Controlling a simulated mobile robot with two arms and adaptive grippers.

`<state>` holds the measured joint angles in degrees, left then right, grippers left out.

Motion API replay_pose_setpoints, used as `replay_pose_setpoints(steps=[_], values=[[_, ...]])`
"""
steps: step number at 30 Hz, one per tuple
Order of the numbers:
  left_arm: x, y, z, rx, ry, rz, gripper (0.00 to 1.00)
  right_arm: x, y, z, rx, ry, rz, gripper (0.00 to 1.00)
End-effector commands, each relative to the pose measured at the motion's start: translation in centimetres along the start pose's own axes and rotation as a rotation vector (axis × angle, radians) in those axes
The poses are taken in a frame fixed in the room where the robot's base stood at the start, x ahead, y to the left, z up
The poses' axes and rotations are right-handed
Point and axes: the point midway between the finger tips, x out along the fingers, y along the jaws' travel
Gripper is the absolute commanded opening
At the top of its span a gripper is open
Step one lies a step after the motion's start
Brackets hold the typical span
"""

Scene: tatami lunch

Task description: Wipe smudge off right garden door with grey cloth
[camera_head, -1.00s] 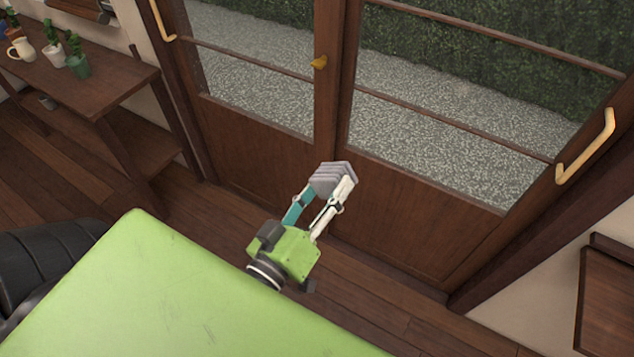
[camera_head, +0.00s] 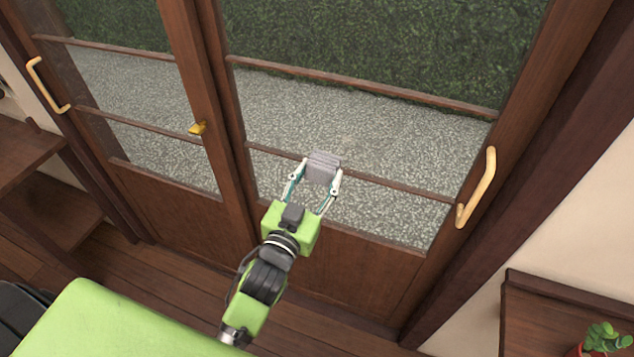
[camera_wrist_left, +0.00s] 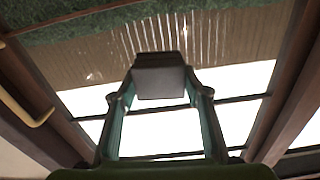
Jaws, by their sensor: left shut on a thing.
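My left gripper (camera_head: 320,172) is shut on the folded grey cloth (camera_head: 322,163) and holds it up in front of the right garden door (camera_head: 360,272). In the head view the cloth overlaps the glass at the middle wooden bar; I cannot tell whether it touches. In the left wrist view the cloth (camera_wrist_left: 160,78) sits between the two fingertips. The smudge cannot be made out clearly on the glass. My right gripper is in neither view.
A light door handle (camera_head: 476,188) projects at the right, and another handle (camera_head: 48,86) at the left door. A brass latch (camera_head: 198,128) sits on the centre post. Wooden shelves stand at both sides; a potted plant (camera_head: 602,338) is at lower right.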

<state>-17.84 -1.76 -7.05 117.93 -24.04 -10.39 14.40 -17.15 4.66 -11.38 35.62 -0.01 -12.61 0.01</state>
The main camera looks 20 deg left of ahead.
Motion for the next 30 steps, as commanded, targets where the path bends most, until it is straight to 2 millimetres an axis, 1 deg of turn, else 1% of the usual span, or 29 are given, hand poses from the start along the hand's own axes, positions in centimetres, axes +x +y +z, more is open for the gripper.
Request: replay_pose_setpoints(steps=[6,13,19,30], values=[[2.4,0.0,0.0,-0.001,0.003,0.0,0.27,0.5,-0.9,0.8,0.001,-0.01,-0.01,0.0],[4.3,0.1,0.0,-0.002,0.003,0.001,0.27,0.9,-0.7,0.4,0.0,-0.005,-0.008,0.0],[5.0,0.1,0.0,-0.002,0.0,0.001,0.27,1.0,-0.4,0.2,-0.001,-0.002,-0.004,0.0],[5.0,0.1,0.0,-0.003,0.0,0.001,0.27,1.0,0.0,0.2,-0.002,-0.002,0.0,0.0]])
